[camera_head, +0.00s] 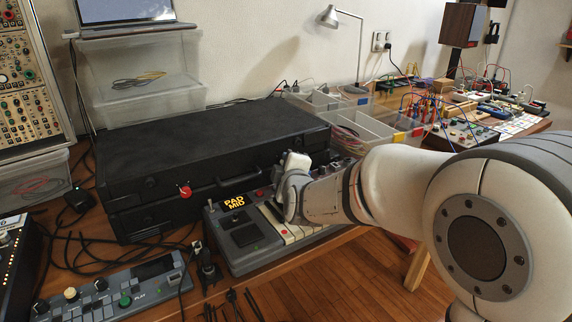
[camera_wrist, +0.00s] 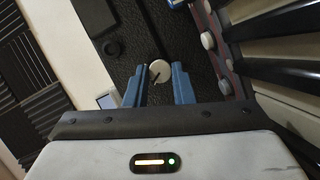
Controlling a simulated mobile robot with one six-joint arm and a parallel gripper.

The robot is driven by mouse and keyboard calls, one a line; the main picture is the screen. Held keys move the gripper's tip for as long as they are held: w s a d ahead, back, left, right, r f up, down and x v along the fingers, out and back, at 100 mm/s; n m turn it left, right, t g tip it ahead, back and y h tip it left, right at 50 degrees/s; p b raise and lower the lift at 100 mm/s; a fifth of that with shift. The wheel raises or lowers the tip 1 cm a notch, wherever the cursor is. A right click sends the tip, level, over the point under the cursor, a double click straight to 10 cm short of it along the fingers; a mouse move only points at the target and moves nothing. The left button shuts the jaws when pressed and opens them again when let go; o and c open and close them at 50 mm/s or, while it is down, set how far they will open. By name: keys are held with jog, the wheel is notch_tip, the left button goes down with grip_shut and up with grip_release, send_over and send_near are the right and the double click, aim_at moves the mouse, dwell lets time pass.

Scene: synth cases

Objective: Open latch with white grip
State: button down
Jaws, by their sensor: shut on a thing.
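A black hard case (camera_head: 200,145) lies closed on the wooden bench, its front facing me. A latch with a red grip (camera_head: 185,190) is on the left of its front. In the wrist view, the round white grip (camera_wrist: 160,70) shows against the case's dark surface. My gripper (camera_wrist: 158,77) has its two blue fingers on either side of this grip and is shut on it. In the head view, my gripper (camera_head: 290,188) is at the right of the case's front, and it hides the white grip and its latch there.
A grey device with a "PAD MID" display (camera_head: 234,203) stands close in front of the case, under my gripper. A small keyboard unit (camera_head: 110,290) and cables lie at front left. Clear bins (camera_head: 150,104) and a laptop are behind. Parts trays (camera_head: 365,130) stand at right.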

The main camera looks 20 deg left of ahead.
jog(key=c, duration=1.2)
grip_release()
jog(key=shift+c, duration=0.2)
jog(key=p+v, duration=0.1)
jog(key=v, duration=0.6)
jog(key=shift+s+a, duration=0.1)
jog(key=shift+s+d+p, duration=0.2)
jog(key=shift+s+p, duration=0.1)
